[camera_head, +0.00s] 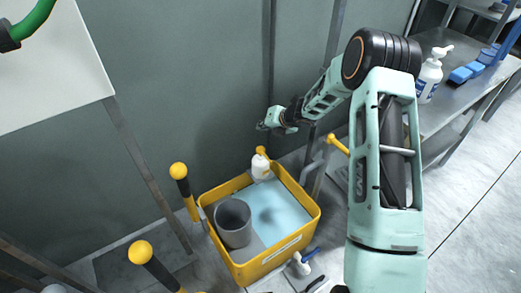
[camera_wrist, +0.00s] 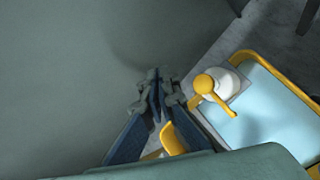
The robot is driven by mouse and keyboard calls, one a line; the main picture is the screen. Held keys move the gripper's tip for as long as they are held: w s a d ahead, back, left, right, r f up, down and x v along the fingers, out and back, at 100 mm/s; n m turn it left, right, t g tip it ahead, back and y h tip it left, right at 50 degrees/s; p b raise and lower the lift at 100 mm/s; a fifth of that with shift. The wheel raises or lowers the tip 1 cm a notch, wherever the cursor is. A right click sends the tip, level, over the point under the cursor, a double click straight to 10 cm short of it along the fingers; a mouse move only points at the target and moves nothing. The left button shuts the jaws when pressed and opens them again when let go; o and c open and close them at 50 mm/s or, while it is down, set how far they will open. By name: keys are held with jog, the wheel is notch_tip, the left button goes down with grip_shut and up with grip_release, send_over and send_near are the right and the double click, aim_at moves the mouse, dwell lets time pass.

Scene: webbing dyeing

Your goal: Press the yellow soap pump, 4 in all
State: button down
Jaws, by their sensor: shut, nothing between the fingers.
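The soap pump is a white bottle (camera_head: 261,168) with a yellow pump head (camera_head: 262,151). It stands at the back corner of a yellow-rimmed bin (camera_head: 208,194). In the wrist view the yellow pump head (camera_wrist: 204,84) and its spout show from above, right of my fingers, with the white bottle (camera_wrist: 226,80) partly behind it. My gripper (camera_head: 263,126) is shut and empty, above the pump in the head view and apart from it. In the wrist view my gripper's fingertips (camera_wrist: 154,84) are together, left of the pump head.
The bin holds a grey bucket (camera_head: 233,219) and a pale blue surface (camera_head: 280,205). Yellow-topped posts (camera_head: 179,172) stand around it. A metal table (camera_head: 440,108) at right carries a white pump bottle (camera_head: 430,76) and blue blocks (camera_head: 461,75). A grey wall (camera_head: 190,80) lies behind.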

aim_at(260, 148)
dwell(0.3)
notch_tip(260, 148, down, 9)
jog(key=b, duration=0.7)
jog(key=shift+r+b, duration=0.15)
jog(key=shift+b, duration=0.2)
dwell(0.9)
jog(key=shift+f+b, duration=0.45)
jog(key=shift+b, duration=0.05)
jog(key=shift+f+b, duration=0.95)
jog(key=shift+f, duration=0.05)
dwell(0.8)
jog(key=shift+s+r, duration=0.1)
jog(key=shift+r+p, duration=1.05)
jog(key=shift+r, duration=0.3)
jog(key=shift+r+p, duration=2)
jog(key=shift+r, duration=0.4)
